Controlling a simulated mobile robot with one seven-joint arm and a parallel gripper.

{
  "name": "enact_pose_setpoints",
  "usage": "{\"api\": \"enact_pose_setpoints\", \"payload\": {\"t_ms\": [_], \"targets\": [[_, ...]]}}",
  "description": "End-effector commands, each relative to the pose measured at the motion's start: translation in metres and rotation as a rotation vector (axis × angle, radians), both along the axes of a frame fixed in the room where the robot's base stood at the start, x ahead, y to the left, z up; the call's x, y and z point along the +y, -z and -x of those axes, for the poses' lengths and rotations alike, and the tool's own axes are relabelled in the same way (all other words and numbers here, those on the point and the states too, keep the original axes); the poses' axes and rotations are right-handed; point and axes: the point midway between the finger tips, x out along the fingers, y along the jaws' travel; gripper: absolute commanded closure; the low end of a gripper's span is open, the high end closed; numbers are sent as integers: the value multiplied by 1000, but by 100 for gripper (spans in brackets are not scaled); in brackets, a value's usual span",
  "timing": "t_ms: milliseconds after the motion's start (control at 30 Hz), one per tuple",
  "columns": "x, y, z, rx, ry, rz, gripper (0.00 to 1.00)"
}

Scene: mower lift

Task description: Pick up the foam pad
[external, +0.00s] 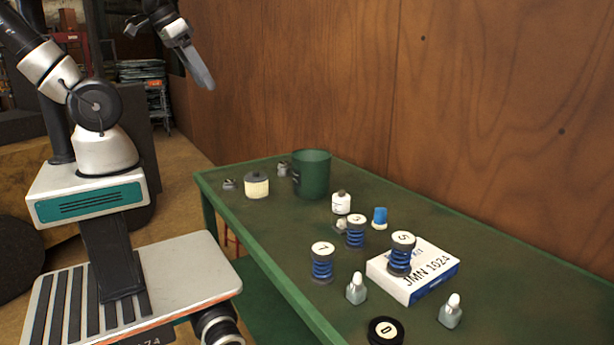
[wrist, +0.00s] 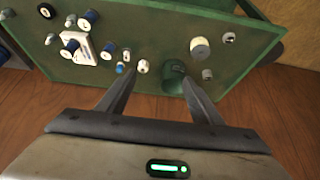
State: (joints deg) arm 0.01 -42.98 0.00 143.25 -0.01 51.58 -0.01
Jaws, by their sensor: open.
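No object is plainly a foam pad. The nearest match is a cream ribbed cylinder with a grey top (external: 257,186), upright at the far left of the green table (external: 236,214); I cannot tell if it is foam. It also shows in the wrist view (wrist: 200,48), right of the mug. My gripper (external: 207,82) is raised high off the table's far left end, apart from everything. In the wrist view my gripper (wrist: 158,73) has its fingers spread and empty, with the green mug (wrist: 173,74) appearing near the right finger.
The green mug (external: 312,174) stands right of the cylinder. Small metal parts (external: 230,184) lie nearby. A white bottle (external: 341,203), blue-capped piece (external: 379,217), numbered blue springs (external: 322,264), white box (external: 412,290), small bottles (external: 356,289) and black disc (external: 385,331) crowd the table. A wooden wall (external: 500,110) stands behind.

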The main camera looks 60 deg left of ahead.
Motion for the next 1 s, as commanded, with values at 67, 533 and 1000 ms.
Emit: {"api": "enact_pose_setpoints", "payload": {"t_ms": [67, 533, 1000], "targets": [[0, 0, 0, 0, 0, 0, 40], [-23, 13, -86, 30, 104, -18, 40], [-142, 165, -329, 82, 392, -35, 40]]}}
